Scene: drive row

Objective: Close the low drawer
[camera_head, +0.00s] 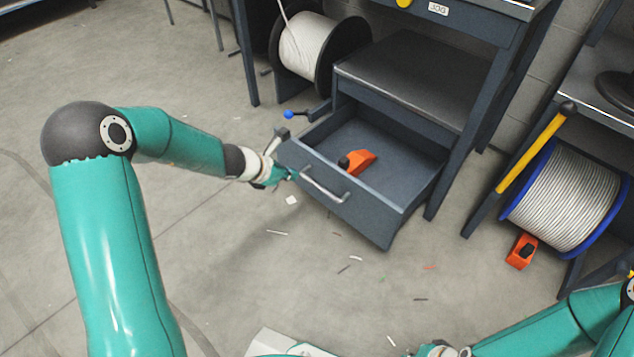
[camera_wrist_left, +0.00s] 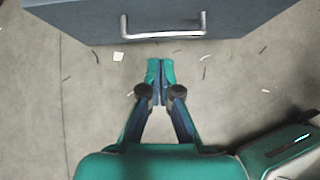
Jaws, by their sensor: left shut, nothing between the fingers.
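The low drawer (camera_head: 374,211) is pulled well out of the dark blue-grey bench, with a metal bar handle (camera_head: 325,188) on its front. An orange and black tool (camera_head: 357,162) lies inside it. My left gripper (camera_head: 287,176) is at the left end of the drawer front, close to the handle; its fingers are shut and empty. In the left wrist view, the shut fingertips (camera_wrist_left: 160,64) point at the drawer front, just short of the handle (camera_wrist_left: 163,27). I cannot tell whether they touch the drawer. My right arm (camera_head: 540,330) shows at the lower right; its fingers are not clear.
A spool of white cable (camera_head: 306,47) stands left of the bench. A blue-rimmed cable spool (camera_head: 567,199) and another orange tool (camera_head: 521,251) are at the right. Small scraps litter the open floor.

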